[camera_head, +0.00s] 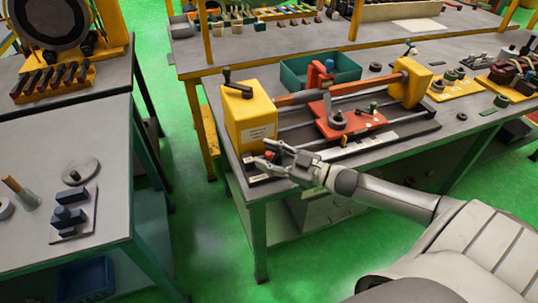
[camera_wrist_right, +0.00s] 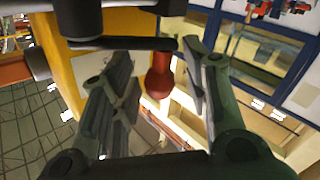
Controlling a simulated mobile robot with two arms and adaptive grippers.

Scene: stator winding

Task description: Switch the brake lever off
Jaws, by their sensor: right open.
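The winding machine has a yellow end block (camera_head: 250,118) at its left end, with a black lever (camera_head: 236,88) on top. My right gripper (camera_head: 262,155) is open in front of the block's lower part, near the table's front edge. In the right wrist view, a red rounded knob on a stem (camera_wrist_right: 158,80) appears between the open fingers (camera_wrist_right: 160,55); neither finger visibly touches it. A dark bar (camera_wrist_right: 125,43) crosses above the knob, beside the yellow block (camera_wrist_right: 95,68). Which of these is the brake lever I cannot tell for certain. My left gripper is not in view.
A red carriage (camera_head: 345,118) sits on the machine's rails. A green bin (camera_head: 318,70) stands behind it. A side table (camera_head: 110,160) at the left holds a dark blue fixture (camera_head: 70,217). Green floor separates the tables.

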